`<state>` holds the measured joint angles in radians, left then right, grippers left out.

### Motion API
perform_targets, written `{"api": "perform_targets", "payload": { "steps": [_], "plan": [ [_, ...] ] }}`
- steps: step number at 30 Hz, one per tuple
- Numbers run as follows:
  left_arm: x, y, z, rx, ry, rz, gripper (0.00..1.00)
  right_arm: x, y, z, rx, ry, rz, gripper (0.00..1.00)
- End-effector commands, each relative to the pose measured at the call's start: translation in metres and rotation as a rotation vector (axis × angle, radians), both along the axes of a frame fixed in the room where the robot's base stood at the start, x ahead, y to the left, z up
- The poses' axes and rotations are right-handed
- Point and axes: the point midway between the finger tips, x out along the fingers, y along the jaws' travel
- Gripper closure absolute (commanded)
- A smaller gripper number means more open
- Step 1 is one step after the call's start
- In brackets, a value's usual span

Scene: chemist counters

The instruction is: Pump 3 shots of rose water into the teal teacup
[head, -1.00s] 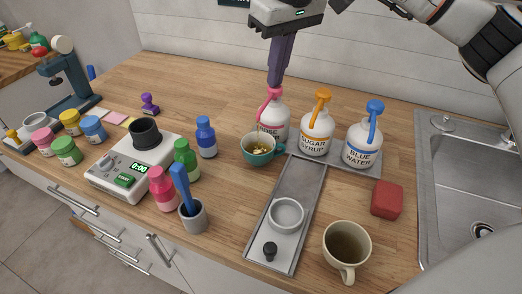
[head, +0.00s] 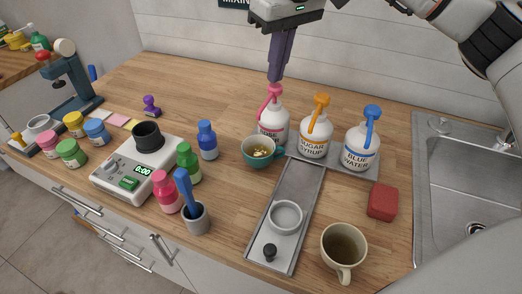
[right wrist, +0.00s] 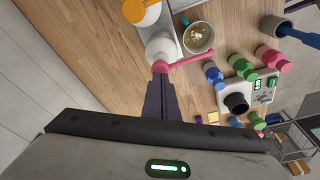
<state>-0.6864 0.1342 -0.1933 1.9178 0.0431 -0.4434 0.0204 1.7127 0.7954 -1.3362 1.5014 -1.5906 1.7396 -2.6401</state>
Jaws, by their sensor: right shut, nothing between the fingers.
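The rose water bottle (head: 274,122) is white with a pink pump (head: 270,95) and stands at the left of the row of pump bottles. Its pink spout points toward the teal teacup (head: 260,163), which stands just in front. The cup holds small yellowish bits at its bottom. My right gripper (head: 275,80) is shut and empty, pointing down with its fingertips at the top of the pink pump. In the right wrist view the fingertips (right wrist: 160,80) meet the pump head, and the spout reaches beside the teacup (right wrist: 186,40). My left gripper is not in view.
A beige mug (head: 343,255), red block (head: 382,202) and sink (head: 465,190) lie further right. A scale (head: 120,178) and several small bottles stand left.

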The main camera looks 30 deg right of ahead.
Motion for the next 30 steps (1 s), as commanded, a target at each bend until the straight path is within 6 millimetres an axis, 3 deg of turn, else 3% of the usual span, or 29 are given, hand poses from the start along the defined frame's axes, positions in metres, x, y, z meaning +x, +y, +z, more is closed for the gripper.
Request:
{"api": "perform_targets", "payload": {
  "steps": [14, 30],
  "plan": [
    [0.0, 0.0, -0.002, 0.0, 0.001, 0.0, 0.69, 0.0, 0.0, -0.002, 0.0, -0.002, 0.0, 1.0],
    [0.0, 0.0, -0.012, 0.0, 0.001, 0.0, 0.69, 0.0, 0.0, -0.021, 0.001, -0.001, -0.001, 1.0]
  ]
}}
